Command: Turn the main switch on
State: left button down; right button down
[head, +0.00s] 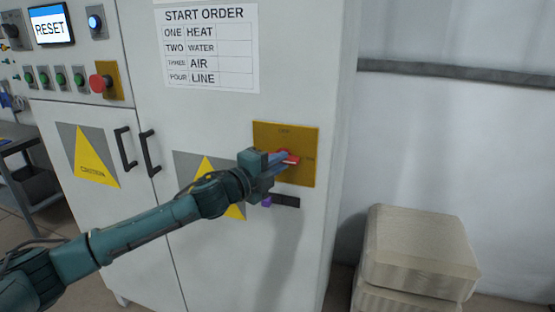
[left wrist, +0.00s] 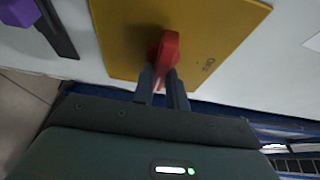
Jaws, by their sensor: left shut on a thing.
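The main switch is a red handle (head: 291,159) on a yellow plate (head: 305,138) on the grey cabinet's right door. The plate has small lettering, with OFF at the top. My left gripper (head: 280,160) comes in from the left and is shut on the red handle. In the head view the handle points roughly to the right. In the left wrist view the red handle (left wrist: 168,48) sits between the two fingers (left wrist: 163,85), in front of the yellow plate (left wrist: 200,25). The fingers hide part of the handle. My right gripper is not in view.
A purple item (head: 267,201) on a dark bar (head: 286,202) is just below the plate. A START ORDER sheet (head: 210,45) hangs above. A red button (head: 98,83) and black door handles (head: 149,153) are to the left. Beige stacked boxes (head: 420,250) stand at right.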

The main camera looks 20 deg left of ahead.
pick_arm(q)
jog(key=c, duration=1.4)
grip_release()
jog(key=b+v, duration=0.4)
jog(key=v, duration=0.9)
jog(key=shift+s+a, duration=0.1)
